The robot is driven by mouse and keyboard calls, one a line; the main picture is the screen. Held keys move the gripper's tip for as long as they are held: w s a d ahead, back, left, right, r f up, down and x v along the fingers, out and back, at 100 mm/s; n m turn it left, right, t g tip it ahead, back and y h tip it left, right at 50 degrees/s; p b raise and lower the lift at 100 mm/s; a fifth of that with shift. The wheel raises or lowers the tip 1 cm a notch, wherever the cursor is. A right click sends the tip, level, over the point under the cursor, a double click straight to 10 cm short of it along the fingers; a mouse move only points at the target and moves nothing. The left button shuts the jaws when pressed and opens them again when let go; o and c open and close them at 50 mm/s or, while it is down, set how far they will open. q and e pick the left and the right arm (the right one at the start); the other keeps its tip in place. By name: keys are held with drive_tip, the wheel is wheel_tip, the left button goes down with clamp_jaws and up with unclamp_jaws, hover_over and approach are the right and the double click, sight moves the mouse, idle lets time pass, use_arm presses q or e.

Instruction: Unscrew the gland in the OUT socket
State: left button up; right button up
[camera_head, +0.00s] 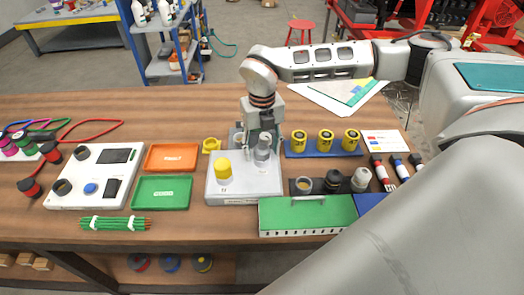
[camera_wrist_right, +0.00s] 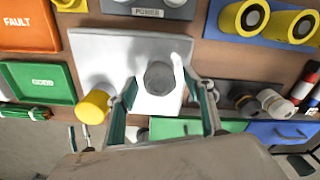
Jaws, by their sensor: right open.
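A white block (camera_head: 245,190) on the bench bears a yellow gland (camera_head: 223,170) on its left and a grey gland (camera_head: 262,152) on its right. The OUT label cannot be read. My right gripper (camera_head: 258,138) points down over the grey gland. In the right wrist view, the grey gland (camera_wrist_right: 160,78) shows between the spread fingertips of my right gripper (camera_wrist_right: 168,92), with gaps at both sides. Whether the fingertips are level with it or above it, I cannot tell. The yellow gland (camera_wrist_right: 92,107) is outside the left finger. My left gripper is out of view.
Orange FAULT tray (camera_head: 172,157) and green tray (camera_head: 161,192) lie left of the block. A blue holder with several yellow pieces (camera_head: 325,142) stands right behind. Dark and pale fittings (camera_head: 333,180) stand to the right, behind a green case (camera_head: 307,213).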

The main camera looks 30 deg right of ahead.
drive_tip(key=shift+m, duration=0.6)
drive_tip(key=m+b, duration=0.1)
drive_tip(key=m, duration=0.2)
drive_tip(key=shift+f, duration=0.1)
drive_tip(key=shift+m, duration=0.7)
